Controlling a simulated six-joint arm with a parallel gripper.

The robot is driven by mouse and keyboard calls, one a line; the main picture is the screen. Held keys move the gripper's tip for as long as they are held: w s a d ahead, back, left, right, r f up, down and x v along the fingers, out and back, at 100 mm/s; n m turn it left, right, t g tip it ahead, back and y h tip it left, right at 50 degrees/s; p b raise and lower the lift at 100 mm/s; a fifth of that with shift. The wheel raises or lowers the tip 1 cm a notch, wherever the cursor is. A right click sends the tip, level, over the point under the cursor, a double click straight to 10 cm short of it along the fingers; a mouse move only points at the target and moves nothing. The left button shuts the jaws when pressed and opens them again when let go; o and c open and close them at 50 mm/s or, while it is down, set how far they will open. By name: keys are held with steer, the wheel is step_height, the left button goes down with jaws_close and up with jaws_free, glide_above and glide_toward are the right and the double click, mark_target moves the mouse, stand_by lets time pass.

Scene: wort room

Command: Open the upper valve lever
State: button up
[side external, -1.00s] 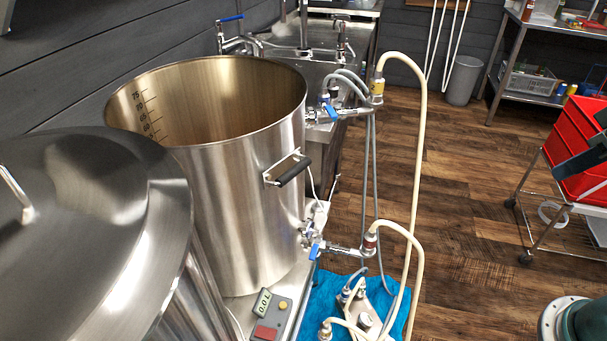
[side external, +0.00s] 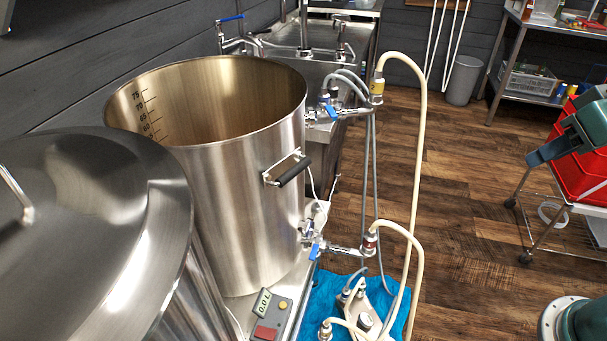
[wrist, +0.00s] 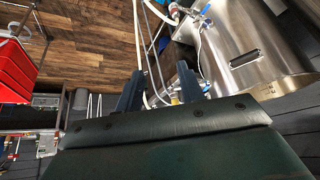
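The upper valve on the tall steel pot (side external: 215,190) has a blue lever (side external: 332,112), beside the hose fitting with a yellow band (side external: 377,88). A lower valve with another blue lever (side external: 316,250) sits near the pot's base. My gripper (side external: 533,158) is at the right of the side view, in front of the red crates and well apart from the valves. In the wrist view its two dark fingers (wrist: 159,88) are spread with nothing held between them. The pot (wrist: 255,50) is at the upper right there; the upper lever is not clear.
A cream hose (side external: 419,150) and grey cables arch between my gripper and the valves. A lidded steel vessel (side external: 90,220) stands front left. Red crates (side external: 570,172) on a trolley are at the right. The wooden floor (side external: 465,180) between is clear.

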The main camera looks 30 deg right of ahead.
steer(key=w+d+f+m+t+h, duration=0.1)
steer(key=w+d+m+h, duration=0.15)
steer(key=w, duration=0.45)
steer(key=w+d+f+m+h, duration=0.1)
steer(key=w+f+m+h, duration=0.15)
steer(key=w, duration=0.45)
steer(key=n+t+y, duration=0.1)
steer(key=n+t, duration=0.3)
steer(key=t, duration=0.7)
glide_toward(327, 105)
steer(key=v, duration=0.5)
steer(key=shift+s+r, duration=0.15)
steer(key=shift+r, duration=0.05)
steer(key=shift+f+x, duration=0.1)
steer(key=shift+x, duration=3.35)
steer(key=shift+f+x, duration=0.15)
steer(key=shift+x, duration=3.25)
